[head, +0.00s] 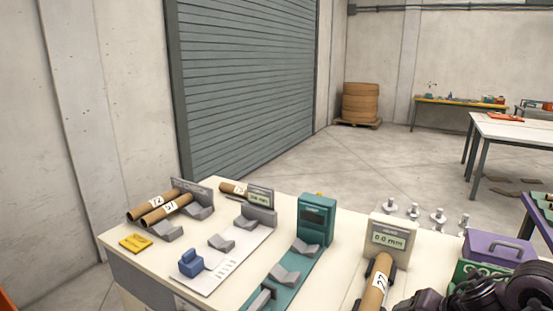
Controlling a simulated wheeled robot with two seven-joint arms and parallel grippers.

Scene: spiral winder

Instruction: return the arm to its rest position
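Dark, glossy arm parts (490,292) fill the bottom right corner of the head view; they look like my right arm. I cannot make out its fingertips or tell whether that gripper is open or shut. My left arm and gripper are not in view. A cardboard tube labelled 77 (376,284) lies tilted in front of a gauge reading 0.0 mm (388,238), just left of the dark arm. Whether the arm touches the tube cannot be told; the tube's lower end is cut off by the frame.
The pale bench (160,262) carries two tubes (165,208) at left, a teal device (316,220), grey cradles (222,242), a blue block (190,262) and a yellow piece (136,243). A purple box (497,248) and several metal posts (437,218) stand near the arm.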

